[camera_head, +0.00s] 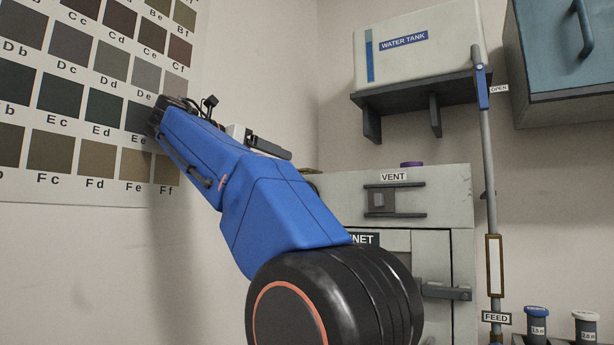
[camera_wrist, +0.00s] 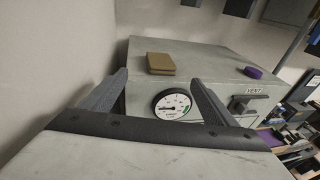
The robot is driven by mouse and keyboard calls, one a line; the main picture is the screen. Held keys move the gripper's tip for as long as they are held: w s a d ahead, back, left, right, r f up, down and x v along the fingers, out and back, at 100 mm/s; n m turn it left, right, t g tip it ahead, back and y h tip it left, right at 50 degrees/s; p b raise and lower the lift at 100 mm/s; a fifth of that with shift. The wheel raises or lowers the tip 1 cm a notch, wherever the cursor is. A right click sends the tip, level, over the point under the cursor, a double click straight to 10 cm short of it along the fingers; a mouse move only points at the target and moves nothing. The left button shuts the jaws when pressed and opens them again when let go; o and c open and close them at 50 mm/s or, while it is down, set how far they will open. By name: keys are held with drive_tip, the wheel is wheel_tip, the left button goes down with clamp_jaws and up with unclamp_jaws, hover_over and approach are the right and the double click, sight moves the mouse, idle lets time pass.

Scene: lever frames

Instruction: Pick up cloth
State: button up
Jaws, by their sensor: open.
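A folded tan-brown square (camera_wrist: 160,64), which looks like the cloth, lies flat on top of the grey cabinet (camera_wrist: 205,60) in the wrist view, near its front left edge. My gripper (camera_wrist: 158,77) is open and empty, with one finger at each side of the picture's middle. Its fingers point towards the cabinet and the cloth appears beyond and between their tips, apart from them. In the head view my blue arm stands in front of the cabinet, and I cannot make out the cloth there.
A round gauge (camera_wrist: 172,104) sits on the cabinet front. A purple disc (camera_wrist: 253,72) lies on the cabinet top to the right. A water tank (camera_head: 425,45) on a shelf (camera_head: 420,92) is above the cabinet. A vertical lever rod (camera_head: 490,170) stands at right.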

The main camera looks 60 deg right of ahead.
sight(301, 169)
drive_tip(key=x, duration=0.7)
drive_tip(key=shift+d, duration=0.3)
drive_tip(key=shift+x, duration=2.9)
drive_tip(key=shift+s+r, duration=0.1)
drive_tip(key=c, duration=1.2)
